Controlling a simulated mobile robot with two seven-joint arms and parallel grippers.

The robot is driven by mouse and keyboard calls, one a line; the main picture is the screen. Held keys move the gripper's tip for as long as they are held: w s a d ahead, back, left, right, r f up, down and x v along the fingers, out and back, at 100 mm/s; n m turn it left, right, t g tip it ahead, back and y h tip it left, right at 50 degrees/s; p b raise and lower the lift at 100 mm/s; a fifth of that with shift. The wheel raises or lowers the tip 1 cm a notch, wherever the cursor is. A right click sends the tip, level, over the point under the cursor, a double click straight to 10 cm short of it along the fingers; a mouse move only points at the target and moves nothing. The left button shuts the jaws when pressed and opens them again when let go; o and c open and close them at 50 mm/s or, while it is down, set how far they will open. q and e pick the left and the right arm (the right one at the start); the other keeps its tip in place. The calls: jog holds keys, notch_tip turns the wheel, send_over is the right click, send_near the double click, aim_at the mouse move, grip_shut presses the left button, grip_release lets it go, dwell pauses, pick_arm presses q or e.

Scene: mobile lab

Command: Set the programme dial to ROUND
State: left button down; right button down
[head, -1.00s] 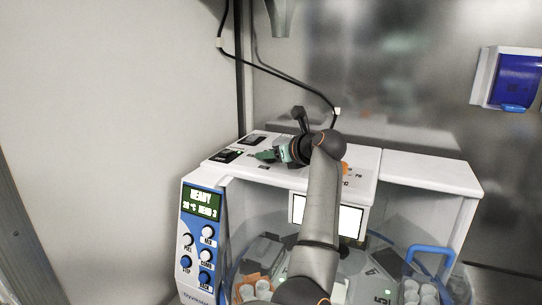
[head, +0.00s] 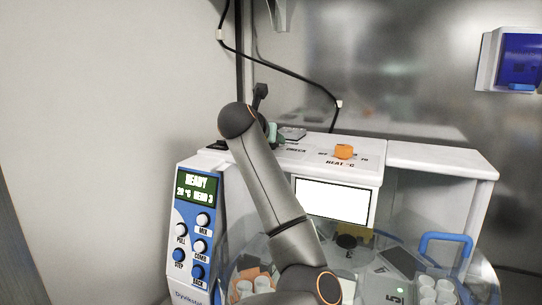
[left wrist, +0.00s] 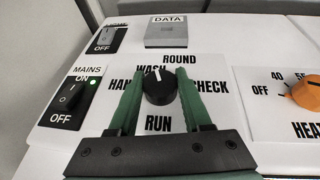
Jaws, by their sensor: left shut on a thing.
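The programme dial (left wrist: 159,88) is a round black knob with a white pointer line, seen in the left wrist view. Its pointer stands nearly straight up, tipped slightly left, around WASH and the left end of ROUND. HAND, CHECK and RUN are printed around it. My left gripper (left wrist: 158,76) has its green fingers on both sides of the dial and is shut on it. In the head view the left gripper (head: 272,132) is over the machine's top panel, and my arm hides the dial there. My right gripper is not in view.
An orange heat knob (left wrist: 306,92) sits to the right of the dial. The MAINS switch (left wrist: 68,97) is to the left, and a grey DATA cover (left wrist: 167,32) lies behind. A READY display (head: 197,186) is on the front. A blue handle (head: 446,240) stands at right.

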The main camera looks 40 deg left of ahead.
pick_arm(q)
jog(key=shift+a+f+m+t+h+b, duration=0.1)
jog(key=shift+f+m+t+h+b, duration=0.05)
jog(key=shift+m+h+b, duration=0.4)
jog(key=shift+f+m+t+h+b, duration=0.1)
jog(key=shift+m+t+h+b, duration=0.05)
jog(key=shift+m+h+b, duration=0.35)
jog(key=shift+r+m+t+h+b, duration=0.1)
jog(key=shift+m+t+h+b, duration=0.2)
jog(key=shift+m+h+b, duration=0.7)
jog(key=m+h, duration=0.2)
jog(key=h, duration=0.1)
jog(key=shift+r, duration=0.1)
jog(key=shift+m+h+b, duration=0.3)
jog(key=shift+m+h, duration=0.65)
jog(key=shift+m+g+h, duration=0.3)
jog(key=shift+g+h, duration=0.1)
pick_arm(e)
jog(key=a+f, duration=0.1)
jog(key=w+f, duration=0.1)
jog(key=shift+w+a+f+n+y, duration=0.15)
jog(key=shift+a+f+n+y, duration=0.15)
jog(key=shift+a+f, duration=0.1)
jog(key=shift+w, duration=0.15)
pick_arm(q)
jog(key=shift+c, duration=1.7)
grip_release()
